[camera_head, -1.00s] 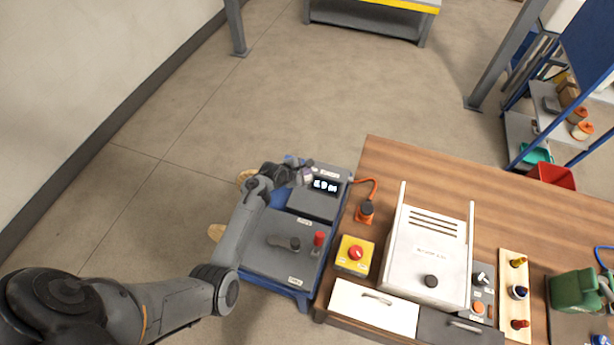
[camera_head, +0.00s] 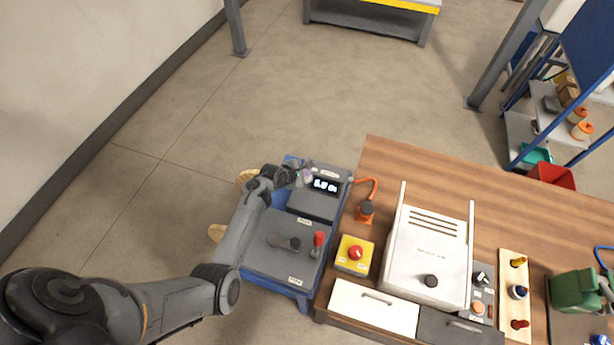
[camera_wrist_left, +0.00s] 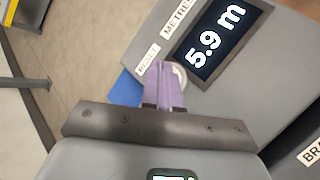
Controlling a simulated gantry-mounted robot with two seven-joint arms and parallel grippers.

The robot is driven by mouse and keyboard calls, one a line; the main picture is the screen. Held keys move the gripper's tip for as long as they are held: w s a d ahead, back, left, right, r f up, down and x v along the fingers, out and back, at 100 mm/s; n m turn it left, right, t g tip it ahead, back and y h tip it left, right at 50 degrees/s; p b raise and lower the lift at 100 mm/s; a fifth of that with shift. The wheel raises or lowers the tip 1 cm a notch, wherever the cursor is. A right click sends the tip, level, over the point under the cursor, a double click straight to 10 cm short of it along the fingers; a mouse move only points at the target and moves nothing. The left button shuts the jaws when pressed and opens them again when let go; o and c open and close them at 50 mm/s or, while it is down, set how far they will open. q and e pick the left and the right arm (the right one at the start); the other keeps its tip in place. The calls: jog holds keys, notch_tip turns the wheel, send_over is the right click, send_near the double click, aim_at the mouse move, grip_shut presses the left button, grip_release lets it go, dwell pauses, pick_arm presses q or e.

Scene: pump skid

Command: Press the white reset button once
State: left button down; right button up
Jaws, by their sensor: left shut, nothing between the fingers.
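The white reset button (camera_wrist_left: 179,76) shows in the left wrist view as a pale round rim, partly hidden behind my purple fingertips. A RESET label (camera_wrist_left: 147,59) sits beside it. A dark display (camera_wrist_left: 218,38) on the grey panel reads 5.9 m; it also shows in the head view (camera_head: 325,186). My left gripper (camera_wrist_left: 165,80) is shut and empty, its tips over or right beside the button. I cannot tell whether they touch it. In the head view the left gripper (camera_head: 302,177) is at the display's left. My right gripper is out of view.
The grey-topped blue unit (camera_head: 262,257) carries a dark knob and a red-topped lever (camera_head: 318,240). To its right, a wooden bench (camera_head: 400,165) holds a yellow box with a red button (camera_head: 355,253) and a white cover (camera_head: 430,255). Floor left of the unit is mostly clear.

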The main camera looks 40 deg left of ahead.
aim_at(306, 179)
pick_arm(q)
jog(key=shift+f, duration=0.45)
dwell(0.6)
jog(key=shift+r+p, duration=0.95)
jog(key=shift+p, duration=0.05)
notch_tip(306, 179, up, 5)
jog(key=p, duration=0.5)
jog(key=shift+p, duration=0.35)
dwell(0.4)
jog(key=shift+s, duration=0.1)
